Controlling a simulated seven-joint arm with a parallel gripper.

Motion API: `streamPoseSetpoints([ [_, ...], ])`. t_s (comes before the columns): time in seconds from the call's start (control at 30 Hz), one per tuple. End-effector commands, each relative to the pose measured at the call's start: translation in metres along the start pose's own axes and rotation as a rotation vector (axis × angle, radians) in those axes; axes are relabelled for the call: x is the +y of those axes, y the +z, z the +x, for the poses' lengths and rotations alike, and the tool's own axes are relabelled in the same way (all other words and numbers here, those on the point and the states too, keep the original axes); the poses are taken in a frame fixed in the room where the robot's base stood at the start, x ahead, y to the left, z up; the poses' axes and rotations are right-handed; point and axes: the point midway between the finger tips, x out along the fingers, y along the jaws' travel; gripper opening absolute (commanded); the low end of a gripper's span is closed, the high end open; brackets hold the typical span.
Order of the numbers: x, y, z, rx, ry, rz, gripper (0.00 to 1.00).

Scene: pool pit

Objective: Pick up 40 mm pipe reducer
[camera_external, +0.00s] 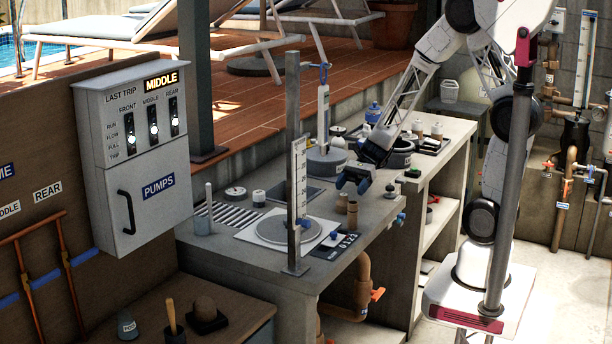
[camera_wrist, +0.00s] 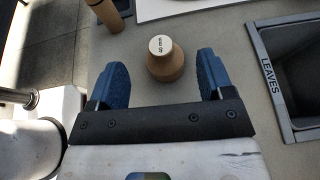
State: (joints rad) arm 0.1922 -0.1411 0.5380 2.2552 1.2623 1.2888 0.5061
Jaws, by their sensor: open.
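The 40 mm pipe reducer (camera_wrist: 165,60) is a tan, stepped round piece standing on the grey counter, with a white top marked "40 mm". In the wrist view it sits between and slightly beyond the blue fingertips of my gripper (camera_wrist: 162,76), with space on both sides. My gripper is open and empty. In the external view my gripper (camera_external: 355,181) is low over the counter, just above two small brown cylindrical pieces (camera_external: 352,214). I cannot tell there which one is the reducer.
Another brown cylinder (camera_wrist: 107,16) stands at the upper left in the wrist view. A dark bin marked "LEAVES" (camera_wrist: 262,75) is at the right. In the external view, a round plate (camera_external: 289,229) and an upright post (camera_external: 293,130) stand left of my gripper.

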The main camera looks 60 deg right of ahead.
Motion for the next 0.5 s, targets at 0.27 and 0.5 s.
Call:
streamPoseSetpoints([
  [0.27,0.000,-0.002,0.018,0.000,0.003,0.000,0.74],
  [0.5,-0.001,-0.003,0.040,0.000,0.002,0.001,0.74],
])
